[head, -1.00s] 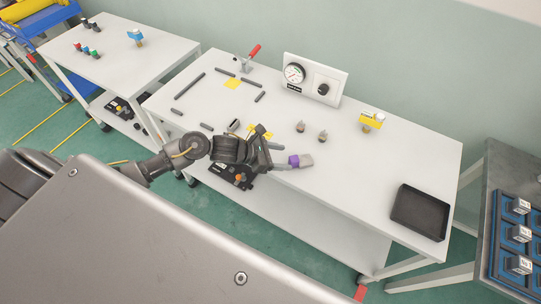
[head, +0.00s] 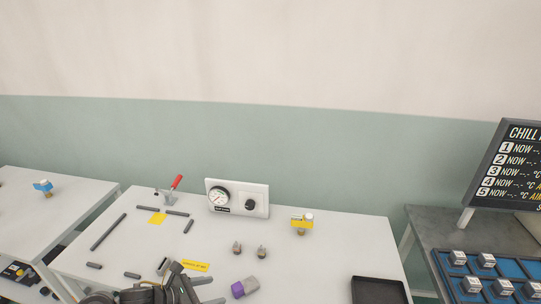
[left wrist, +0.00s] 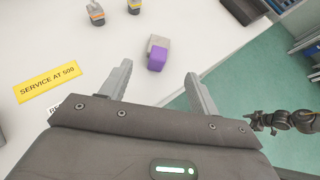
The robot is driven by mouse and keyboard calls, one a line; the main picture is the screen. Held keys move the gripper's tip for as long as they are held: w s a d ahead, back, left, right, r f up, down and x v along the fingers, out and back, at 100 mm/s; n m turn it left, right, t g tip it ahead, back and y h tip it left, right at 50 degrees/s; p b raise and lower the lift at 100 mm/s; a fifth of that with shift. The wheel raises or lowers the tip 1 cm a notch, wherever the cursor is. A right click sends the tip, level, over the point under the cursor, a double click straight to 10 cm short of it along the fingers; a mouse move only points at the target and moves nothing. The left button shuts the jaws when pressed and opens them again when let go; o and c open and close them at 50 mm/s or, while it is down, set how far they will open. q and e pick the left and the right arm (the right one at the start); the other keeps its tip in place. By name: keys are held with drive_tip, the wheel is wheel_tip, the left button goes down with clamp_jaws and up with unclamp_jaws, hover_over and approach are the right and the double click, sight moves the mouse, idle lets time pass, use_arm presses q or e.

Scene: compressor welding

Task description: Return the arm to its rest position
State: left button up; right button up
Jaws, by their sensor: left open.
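My left gripper (head: 185,286) is at the bottom of the head view, above the front of the white table (head: 335,240). Its two fingers show spread apart and empty in the left wrist view (left wrist: 158,85). A small grey block with a purple end (head: 245,287) lies on the table to the right of the gripper. In the left wrist view the block (left wrist: 157,54) lies beyond the fingertips, between their lines. A dark arm of mine (left wrist: 292,121) shows small at the right of that view; its jaw state is unclear.
The table holds a gauge panel (head: 237,198), a red-handled clamp (head: 172,190), a yellow-tagged fitting (head: 302,224), two small fittings (head: 249,249), several dark bars and a black tray (head: 379,290). A side table (head: 40,215) stands left; a blue rack (head: 490,280) stands right.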

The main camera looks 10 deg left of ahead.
use_arm(q)
drive_tip(key=shift+s+d+f+n+t, duration=0.1)
drive_tip(key=shift+s+d+n+t, duration=0.1)
drive_tip(key=shift+n, duration=0.35)
drive_tip(key=shift+s+d+f+n+t, duration=0.1)
drive_tip(key=shift+d+n, duration=0.1)
drive_tip(key=shift+n, duration=0.35)
drive_tip(key=s+a+f+m+g+y, duration=0.2)
drive_tip(key=s+m+y, duration=0.2)
drive_tip(key=s+m, duration=0.95)
drive_tip(key=s+a+f+m+g+y, duration=0.25)
drive_tip(key=s+m+y, duration=0.45)
drive_tip(key=m, duration=1.1)
wheel_tip(320, 180, down, 26)
drive_tip(key=s+d+r+g+h, duration=0.1)
drive_tip(key=s+g+h, duration=0.1)
drive_tip(key=s, duration=0.1)
drive_tip(key=s+a+f+b, duration=0.1)
drive_tip(key=s+a+f, duration=0.2)
drive_tip(key=s+f, duration=1.3)
drive_tip(key=shift+s+f+g, duration=0.2)
drive_tip(key=shift+f+g, duration=0.25)
drive_tip(key=shift+f, duration=0.2)
